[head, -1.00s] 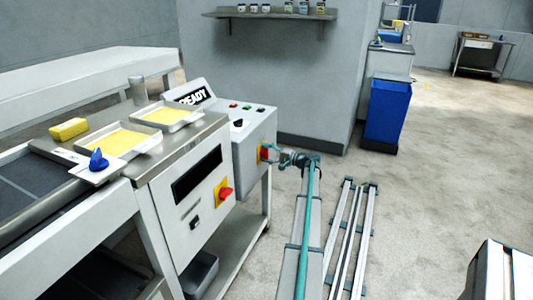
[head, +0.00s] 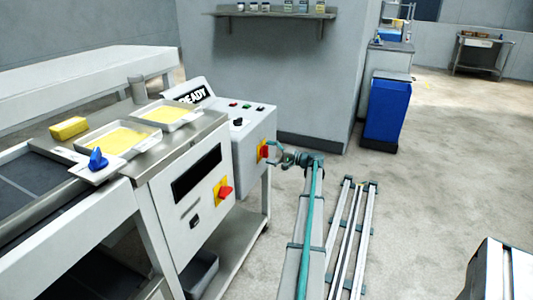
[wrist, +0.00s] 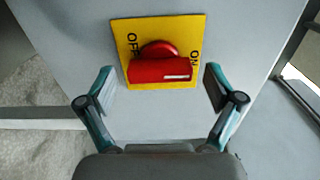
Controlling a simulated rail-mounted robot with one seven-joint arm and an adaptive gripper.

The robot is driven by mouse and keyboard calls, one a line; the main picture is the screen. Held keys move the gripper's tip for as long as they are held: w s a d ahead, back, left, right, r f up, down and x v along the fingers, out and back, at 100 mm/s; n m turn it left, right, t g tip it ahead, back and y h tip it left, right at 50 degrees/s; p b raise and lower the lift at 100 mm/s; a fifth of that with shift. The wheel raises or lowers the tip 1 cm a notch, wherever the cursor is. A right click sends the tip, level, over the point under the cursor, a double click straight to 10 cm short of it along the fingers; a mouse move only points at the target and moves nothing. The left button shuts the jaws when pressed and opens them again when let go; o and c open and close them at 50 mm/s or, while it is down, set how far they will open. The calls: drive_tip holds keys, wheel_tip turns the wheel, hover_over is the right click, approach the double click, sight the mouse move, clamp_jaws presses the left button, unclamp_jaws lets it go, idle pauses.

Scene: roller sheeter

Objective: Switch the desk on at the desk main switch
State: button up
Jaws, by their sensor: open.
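The desk main switch (head: 262,151) is a red knob on a yellow plate, on the right side face of the grey control desk (head: 251,155). In the wrist view the red knob (wrist: 160,68) fills the space ahead of my gripper, with OFF on the left of the plate (wrist: 120,35) and ON on the right. A white mark is near the knob's right end. My gripper (wrist: 158,82) is open, its fingers spread either side of the knob and apart from it. In the head view my gripper (head: 275,152) is just right of the switch.
A second red switch (head: 223,191) on a yellow plate is on the sheeter's front panel. The desk's sign (head: 192,97) reads READY. Trays of yellow dough (head: 166,114) lie on top.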

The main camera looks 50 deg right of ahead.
drive_tip(key=v, duration=1)
drive_tip(key=shift+s, duration=0.25)
drive_tip(key=shift+f, duration=0.1)
